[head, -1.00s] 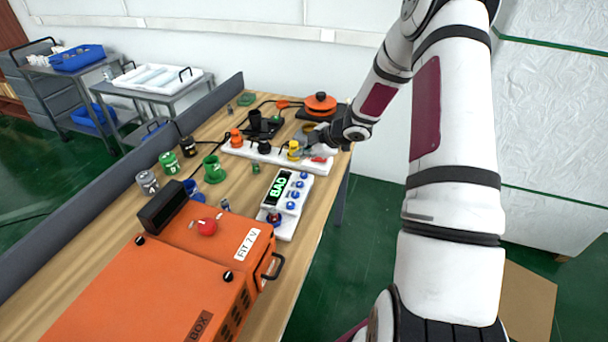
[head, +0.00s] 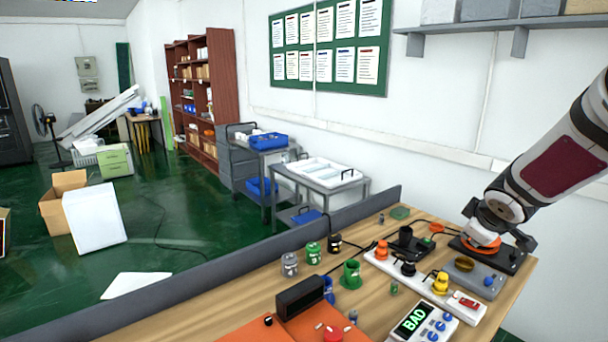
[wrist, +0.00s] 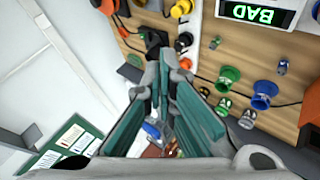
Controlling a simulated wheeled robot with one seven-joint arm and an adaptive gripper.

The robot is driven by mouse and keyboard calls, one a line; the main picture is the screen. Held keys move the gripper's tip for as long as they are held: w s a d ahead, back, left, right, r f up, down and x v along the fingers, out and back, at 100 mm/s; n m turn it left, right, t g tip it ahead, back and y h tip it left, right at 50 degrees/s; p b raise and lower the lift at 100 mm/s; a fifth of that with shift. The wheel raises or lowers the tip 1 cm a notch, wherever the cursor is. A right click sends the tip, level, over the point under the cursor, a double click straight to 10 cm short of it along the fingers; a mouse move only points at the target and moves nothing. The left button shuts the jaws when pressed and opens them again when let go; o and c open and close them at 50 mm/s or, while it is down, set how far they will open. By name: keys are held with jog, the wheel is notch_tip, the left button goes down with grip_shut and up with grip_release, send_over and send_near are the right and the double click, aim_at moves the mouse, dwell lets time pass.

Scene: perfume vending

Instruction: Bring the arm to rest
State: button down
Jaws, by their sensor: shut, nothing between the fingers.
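My gripper (wrist: 164,60) fills the middle of the wrist view. Its two grey fingers with teal inner faces come together at the tips, with nothing held between them. In the head view, the end of my arm is at the right, above the back right end of the wooden bench (head: 452,232). There it covers part of an orange round item (head: 482,243) on a dark base; I cannot tell whether it touches. The fingers do not show clearly in that view.
A white strip (head: 405,276) carries orange, black and yellow plugs. A device reading BAD (head: 412,318) stands in front. Green (head: 350,275) and grey (head: 290,265) cups stand left of it. A grey divider (head: 235,275) edges the bench. A trolley (head: 320,180) stands behind.

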jog(key=s+a+r+m+g, duration=0.1)
jog(key=s+a+r+m, duration=0.1)
jog(key=s+a+r, duration=0.35)
jog(key=s+a+r+m, duration=0.3)
jog(key=s, duration=0.6)
jog(key=s+a+m+y, duration=0.1)
jog(key=s+a, duration=0.4)
jog(key=s, duration=0.3)
jog(key=s+a+m+g+y, duration=0.1)
jog(key=s+a+y, duration=0.1)
jog(key=s+a, duration=0.3)
jog(key=s, duration=0.2)
jog(key=shift+s+f+g, duration=0.2)
jog(key=shift+s+g, duration=0.1)
jog(key=shift+s, duration=0.1)
